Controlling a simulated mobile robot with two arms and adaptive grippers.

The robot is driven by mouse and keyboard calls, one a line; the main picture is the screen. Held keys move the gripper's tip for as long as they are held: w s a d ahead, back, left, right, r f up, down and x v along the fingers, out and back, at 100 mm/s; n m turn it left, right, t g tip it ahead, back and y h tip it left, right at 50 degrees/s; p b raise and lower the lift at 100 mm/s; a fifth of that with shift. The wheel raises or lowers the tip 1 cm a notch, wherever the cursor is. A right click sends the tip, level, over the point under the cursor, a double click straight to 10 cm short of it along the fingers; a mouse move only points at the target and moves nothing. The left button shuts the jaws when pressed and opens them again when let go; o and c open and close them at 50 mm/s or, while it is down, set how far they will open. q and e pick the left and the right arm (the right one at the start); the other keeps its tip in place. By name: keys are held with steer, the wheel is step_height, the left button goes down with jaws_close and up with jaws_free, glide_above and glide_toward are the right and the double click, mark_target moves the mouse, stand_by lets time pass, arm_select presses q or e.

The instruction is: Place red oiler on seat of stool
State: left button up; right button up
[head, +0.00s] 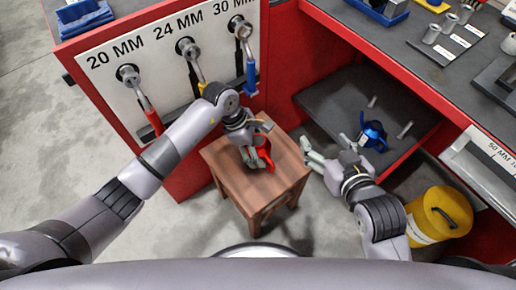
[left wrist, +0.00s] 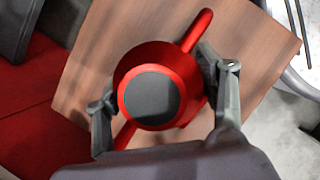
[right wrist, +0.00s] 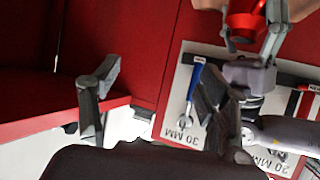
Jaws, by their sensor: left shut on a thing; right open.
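The red oiler (head: 265,154) is in my left gripper (head: 258,148), over the wooden stool (head: 258,194) in the head view. In the left wrist view the oiler (left wrist: 158,84) shows its round dark end between the two fingers, with the stool seat (left wrist: 90,70) behind it. I cannot tell whether the oiler touches the seat. The right wrist view shows the red oiler (right wrist: 245,22) at the top, held by the left gripper. My right gripper (head: 322,160) is open and empty, to the right of the stool.
A blue oiler (head: 373,135) stands on the dark shelf (head: 330,100) under the red workbench (head: 440,110). A yellow canister (head: 438,214) is at the right. A panel with hanging wrenches (head: 165,60) stands behind the stool. Grey floor is clear at the left.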

steer(key=shift+w+a+r, duration=0.1)
steer(key=shift+w+r, duration=0.05)
steer(key=shift+r, duration=0.05)
arm_select(q)
steer(key=shift+f, duration=0.1)
steer(key=o, duration=1.4)
arm_select(e)
steer(key=shift+w+r+t, duration=0.15)
steer(key=shift+r+t, duration=0.1)
steer(key=shift+t, duration=0.05)
arm_select(q)
steer(key=shift+p+v, duration=1.35)
steer(key=shift+v, duration=4.8)
arm_select(e)
steer(key=s+d+f+g+h, duration=0.2)
steer(key=s+d+f+g, duration=0.2)
steer(key=s+f+g, duration=0.3)
steer(key=shift+s+f+g, duration=0.4)
steer(key=shift+s+f, duration=0.25)
steer(key=shift+s, duration=1.5)
